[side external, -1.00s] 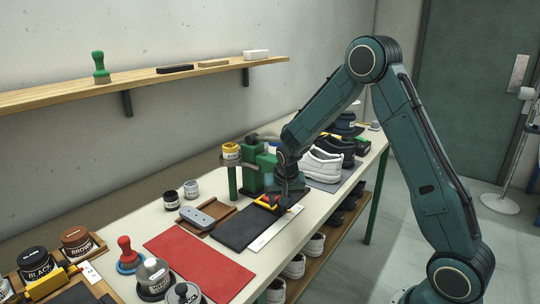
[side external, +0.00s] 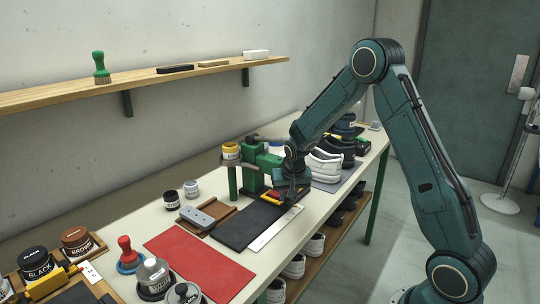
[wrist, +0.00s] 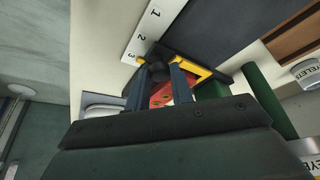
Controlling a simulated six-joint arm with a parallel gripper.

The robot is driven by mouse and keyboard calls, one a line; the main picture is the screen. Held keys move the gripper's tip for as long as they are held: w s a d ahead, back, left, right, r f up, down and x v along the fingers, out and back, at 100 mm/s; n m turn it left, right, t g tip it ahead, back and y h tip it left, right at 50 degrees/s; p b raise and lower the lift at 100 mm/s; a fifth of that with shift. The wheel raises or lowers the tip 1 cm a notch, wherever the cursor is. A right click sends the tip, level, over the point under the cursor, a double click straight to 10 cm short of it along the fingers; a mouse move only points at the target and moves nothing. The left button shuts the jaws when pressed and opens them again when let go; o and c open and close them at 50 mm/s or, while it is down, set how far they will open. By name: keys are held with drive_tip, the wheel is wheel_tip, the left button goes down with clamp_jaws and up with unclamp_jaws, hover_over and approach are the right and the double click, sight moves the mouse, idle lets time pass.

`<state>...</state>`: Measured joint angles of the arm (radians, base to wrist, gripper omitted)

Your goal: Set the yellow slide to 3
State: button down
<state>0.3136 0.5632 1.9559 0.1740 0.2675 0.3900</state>
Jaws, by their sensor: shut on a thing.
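The yellow slide (wrist: 190,63) lies across the dark board, with its end at the white number strip (wrist: 147,30) beside the 3. In the side view the slide (side external: 297,198) is small and partly hidden by my gripper (side external: 288,196). In the wrist view my gripper (wrist: 160,75) is shut on the slide, with a dark round knob between its fingertips. A red part (wrist: 161,93) with small dots shows between the fingers. The numbers 1, 2 and 3 are readable on the strip in the wrist view.
A green press-like stand (side external: 254,178) is close behind my gripper. White shoes (side external: 327,167) stand to the right. A shelf (side external: 150,83) runs along the wall.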

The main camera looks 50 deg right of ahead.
drive_tip(key=shift+d, duration=0.3)
drive_tip(key=c, duration=1.2)
unclamp_jaws()
drive_tip(key=shift+a+r, duration=0.15)
drive_tip(key=shift+v, duration=0.9)
drive_tip(key=v, duration=1.1)
drive_tip(key=shift+a+r, duration=0.15)
drive_tip(key=shift+r, duration=0.15)
drive_tip(key=shift+s, duration=0.15)
